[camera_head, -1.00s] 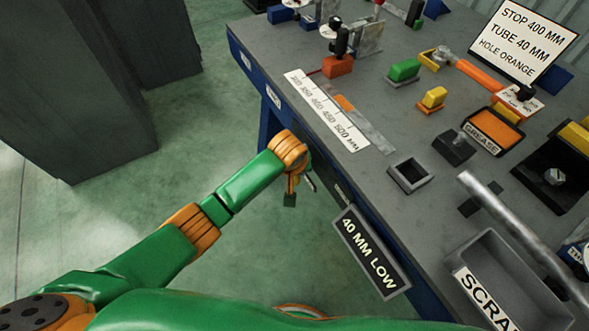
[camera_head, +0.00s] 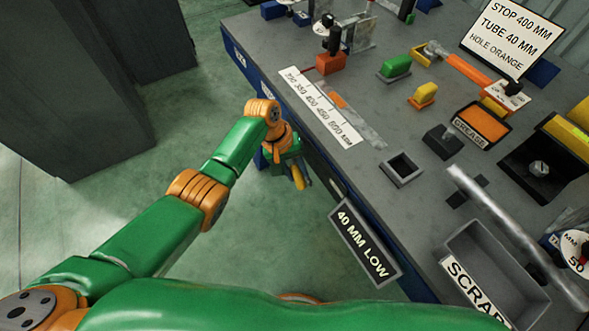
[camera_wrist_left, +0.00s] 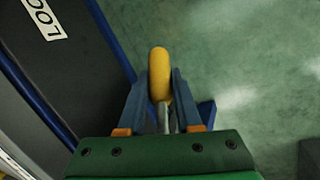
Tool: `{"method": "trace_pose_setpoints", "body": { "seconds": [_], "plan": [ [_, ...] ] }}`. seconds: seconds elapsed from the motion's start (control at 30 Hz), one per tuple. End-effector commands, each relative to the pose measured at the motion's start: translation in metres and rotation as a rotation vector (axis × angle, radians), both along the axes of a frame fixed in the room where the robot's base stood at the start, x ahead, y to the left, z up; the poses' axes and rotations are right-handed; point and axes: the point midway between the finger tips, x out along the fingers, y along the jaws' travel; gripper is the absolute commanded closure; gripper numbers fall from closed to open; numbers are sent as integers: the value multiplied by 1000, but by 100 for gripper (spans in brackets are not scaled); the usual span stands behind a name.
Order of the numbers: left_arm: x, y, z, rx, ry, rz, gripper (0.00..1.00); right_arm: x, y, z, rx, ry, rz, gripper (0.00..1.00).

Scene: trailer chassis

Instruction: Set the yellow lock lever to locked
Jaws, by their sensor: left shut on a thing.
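The yellow lock lever (camera_wrist_left: 159,75) shows in the left wrist view as a rounded yellow handle on a thin metal rod. It lies between the two fingers of my left gripper (camera_wrist_left: 160,100), which is shut on it. In the head view the lever (camera_head: 298,177) is a small yellow piece at the end of my left gripper (camera_head: 290,165), beside the blue front edge of the bench. The lever's pivot and mount are hidden. My right gripper is not in view.
The grey bench (camera_head: 400,120) has a blue edge. A "40 MM LOW" sign (camera_head: 365,243) hangs from its front, near the left arm. A scale strip (camera_head: 318,107), a grey square socket (camera_head: 401,170) and a scrap bin (camera_head: 490,270) are on top.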

Motion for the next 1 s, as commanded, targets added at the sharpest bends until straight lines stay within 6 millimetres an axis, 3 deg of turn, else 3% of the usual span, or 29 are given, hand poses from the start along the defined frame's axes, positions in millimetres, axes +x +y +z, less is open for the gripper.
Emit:
{"method": "trace_pose_setpoints", "body": {
  "seconds": [0.23,0.73,0.77,0.87,1.0],
  "plan": [
    [-3,-2,2,-47,64,0,100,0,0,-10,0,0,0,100],
    [-4,-2,4,-57,80,0,100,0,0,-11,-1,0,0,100],
    [-4,-2,4,-57,80,0,64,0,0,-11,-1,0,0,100],
    [-3,-2,4,-57,80,0,37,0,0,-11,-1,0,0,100],
    [-3,-2,4,-57,79,1,37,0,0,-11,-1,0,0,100]
  ]
}}
